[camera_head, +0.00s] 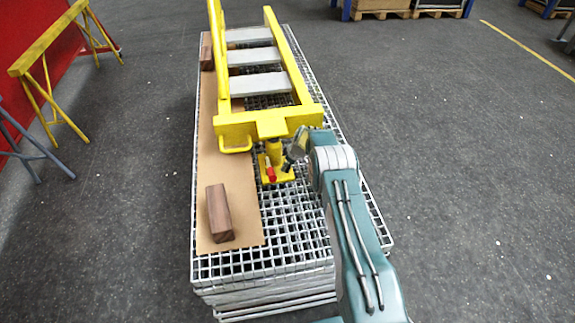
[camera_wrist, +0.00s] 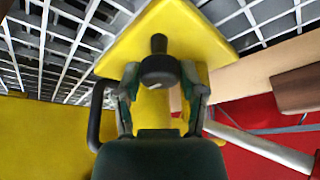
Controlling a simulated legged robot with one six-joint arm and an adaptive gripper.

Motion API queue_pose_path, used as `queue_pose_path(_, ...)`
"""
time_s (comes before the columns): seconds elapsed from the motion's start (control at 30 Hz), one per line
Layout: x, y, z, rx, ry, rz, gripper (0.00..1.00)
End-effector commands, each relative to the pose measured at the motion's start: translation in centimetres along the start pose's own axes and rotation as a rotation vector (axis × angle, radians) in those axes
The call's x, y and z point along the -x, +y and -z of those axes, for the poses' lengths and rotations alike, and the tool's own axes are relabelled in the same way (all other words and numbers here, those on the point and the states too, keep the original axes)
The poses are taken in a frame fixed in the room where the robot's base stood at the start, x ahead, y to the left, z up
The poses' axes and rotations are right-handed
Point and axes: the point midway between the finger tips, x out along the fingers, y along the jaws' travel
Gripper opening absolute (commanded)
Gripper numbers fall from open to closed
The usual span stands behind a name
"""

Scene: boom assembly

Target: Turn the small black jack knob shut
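The small black jack knob (camera_wrist: 159,69) shows in the wrist view on the yellow jack, with a short black stem above it. My gripper (camera_wrist: 161,80) has one finger on each side of the knob, close to it. I cannot tell whether the fingers press on it or leave a small gap. In the head view, my gripper (camera_head: 293,153) is at the right side of the yellow jack (camera_head: 275,160), under the boom's end. The knob cannot be made out there.
The yellow boom (camera_head: 268,124) rests above a grating stack (camera_head: 292,232). A wooden block (camera_head: 219,212) lies on brown board (camera_head: 225,170). A red-ended part (camera_head: 271,175) is beside the jack. A black curved handle (camera_wrist: 97,115) is left of my fingers.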

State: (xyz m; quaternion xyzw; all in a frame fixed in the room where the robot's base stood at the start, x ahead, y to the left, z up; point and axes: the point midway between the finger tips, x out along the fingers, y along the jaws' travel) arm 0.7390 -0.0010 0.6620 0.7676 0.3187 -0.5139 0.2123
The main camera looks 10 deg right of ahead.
Motion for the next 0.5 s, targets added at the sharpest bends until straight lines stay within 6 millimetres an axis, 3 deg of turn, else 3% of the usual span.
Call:
queue_pose_path(0.03,0.0,0.03,-0.01,0.0,0.0,-0.001,0.06)
queue_pose_path(0.07,-0.01,0.03,-0.01,0.0,0.0,-0.001,0.0)
queue_pose_path(0.5,-0.08,0.02,-0.02,-0.046,0.0,-0.02,0.0)
